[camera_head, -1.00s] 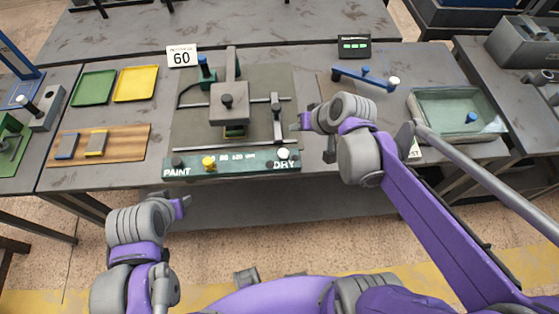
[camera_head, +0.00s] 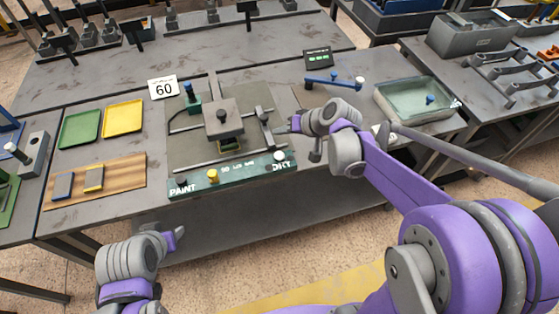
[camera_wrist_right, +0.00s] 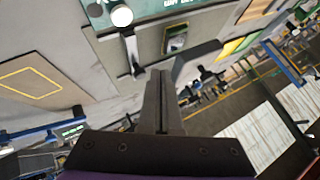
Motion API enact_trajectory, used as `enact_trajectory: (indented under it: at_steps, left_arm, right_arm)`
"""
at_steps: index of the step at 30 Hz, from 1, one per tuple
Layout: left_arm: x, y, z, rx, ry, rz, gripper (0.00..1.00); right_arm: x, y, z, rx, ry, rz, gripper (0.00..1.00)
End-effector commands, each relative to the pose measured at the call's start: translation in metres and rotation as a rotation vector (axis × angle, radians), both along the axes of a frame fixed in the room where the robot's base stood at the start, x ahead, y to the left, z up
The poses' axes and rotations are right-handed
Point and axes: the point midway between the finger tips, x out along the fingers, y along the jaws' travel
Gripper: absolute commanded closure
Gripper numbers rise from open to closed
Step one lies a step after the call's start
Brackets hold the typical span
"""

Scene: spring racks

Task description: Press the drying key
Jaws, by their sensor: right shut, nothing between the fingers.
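The drying key is a round white button (camera_head: 279,156) at the DRY end of the green control panel (camera_head: 232,176). It also shows in the right wrist view (camera_wrist_right: 122,16) as a white disc near the top. My right gripper (camera_head: 282,129) is shut and empty, behind and above the white button and apart from it in the picture. Its closed fingers (camera_wrist_right: 164,75) show in the right wrist view, below and right of the button. My left gripper (camera_head: 178,233) hangs low in front of the table; its jaw opening is unclear.
A press-like fixture (camera_head: 223,117) stands behind the panel. A yellow knob (camera_head: 213,176) and a dark knob (camera_head: 182,181) share the panel. A blue-handled lever (camera_head: 334,80) and a glass tray (camera_head: 414,98) lie to the right. Green and yellow trays (camera_head: 123,119) lie left.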

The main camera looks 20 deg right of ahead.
Motion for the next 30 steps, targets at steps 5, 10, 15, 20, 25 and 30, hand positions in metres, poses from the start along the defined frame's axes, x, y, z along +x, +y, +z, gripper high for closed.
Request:
enact_trajectory:
  at_steps: [5,10,15,20,25,30]
  left_arm:
    - [0.0,0.0,0.001,0.0,-0.001,0.0,0.5]
    - [0.0,0.0,0.0,0.0,-0.001,0.0,0.5]
    - [-0.001,0.0,-0.001,0.0,0.002,0.0,0.5]
    - [-0.006,0.0,-0.009,0.0,0.011,0.0,0.5]
    - [-0.014,0.0,-0.024,0.0,0.028,0.0,0.5]
    - [-0.024,0.0,-0.044,0.0,0.046,0.0,0.5]
  right_arm:
    - [0.002,0.0,0.0,0.004,-0.002,0.0,1.0]
    - [0.002,0.0,0.0,0.004,-0.002,0.0,1.0]
    - [0.002,0.0,-0.002,0.003,-0.001,0.0,1.0]
    - [0.001,0.0,-0.012,0.004,0.001,0.001,1.0]
    - [0.0,0.0,-0.033,0.004,0.002,0.0,1.0]
    - [-0.001,0.0,-0.059,0.004,0.005,0.0,1.0]
